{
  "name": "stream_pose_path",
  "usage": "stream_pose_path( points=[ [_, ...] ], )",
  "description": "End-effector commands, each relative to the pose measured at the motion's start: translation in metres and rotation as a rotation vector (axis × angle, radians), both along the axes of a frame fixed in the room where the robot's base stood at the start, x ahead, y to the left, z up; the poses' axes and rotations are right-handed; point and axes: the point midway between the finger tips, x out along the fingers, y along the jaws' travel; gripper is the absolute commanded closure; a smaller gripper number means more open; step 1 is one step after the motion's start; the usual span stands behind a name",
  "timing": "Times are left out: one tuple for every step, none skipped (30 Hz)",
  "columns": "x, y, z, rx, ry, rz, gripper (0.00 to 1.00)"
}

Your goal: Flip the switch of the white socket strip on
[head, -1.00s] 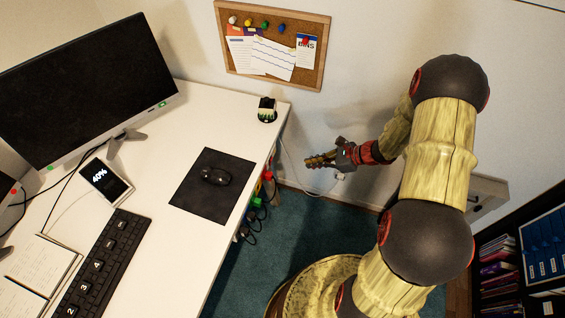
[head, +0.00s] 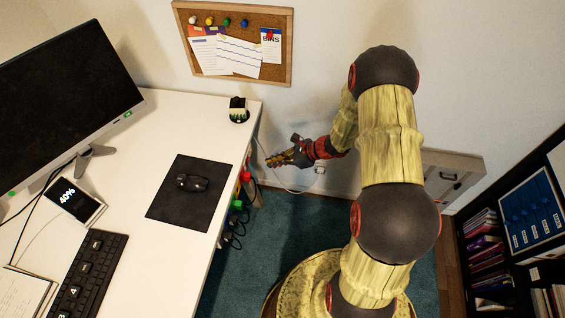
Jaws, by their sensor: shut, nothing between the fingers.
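Several plugs with red, green and blue parts (head: 237,205) sit along the desk's right side, below the tabletop edge, with dark cables hanging from them. The white socket strip itself cannot be made out clearly there; the tabletop edge and the plugs hide most of it, and I cannot see its switch. My gripper (head: 270,160) is shut and empty. It points left toward the desk's right side, just right of the far plugs in the picture, and appears apart from them.
The white desk (head: 135,225) fills the left, with a black mouse mat (head: 165,205) and a small cup-like item (head: 238,110) at its far right corner. A thin white cable (head: 285,188) runs to a wall outlet (head: 320,169) behind my gripper. Bookshelves (head: 510,250) stand at right.

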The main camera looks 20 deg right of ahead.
Motion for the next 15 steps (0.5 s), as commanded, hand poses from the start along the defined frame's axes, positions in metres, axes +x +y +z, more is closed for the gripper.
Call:
stream_pose_path(
  points=[
    [0.005,0.008,-0.01,0.0,0.0,0.004,1.0],
    [0.007,0.011,-0.013,0.0,0.0,0.004,1.0],
    [0.011,0.016,-0.018,0.001,0.0,0.003,1.0],
    [0.014,0.02,-0.018,0.001,-0.001,0.004,1.0],
    [0.017,0.024,-0.016,-0.001,-0.003,0.005,1.0],
    [0.021,0.028,-0.014,-0.001,-0.003,0.005,1.0],
    [0.023,0.032,-0.013,-0.001,-0.003,0.003,1.0],
    [0.025,0.034,-0.013,0.0,-0.002,0.003,1.0],
    [0.027,0.037,-0.012,-0.001,-0.001,0.003,1.0],
    [0.029,0.04,-0.012,-0.001,-0.001,0.003,1.0],
    [0.03,0.042,-0.012,-0.001,-0.001,0.003,1.0],
    [0.031,0.043,-0.011,-0.001,-0.001,0.002,1.0],
    [0.032,0.044,-0.011,0.0,0.0,0.001,1.0],
    [0.033,0.045,-0.01,0.0,0.0,0.001,1.0],
    [0.033,0.046,-0.01,0.0,0.0,0.0,1.0]
  ],
)
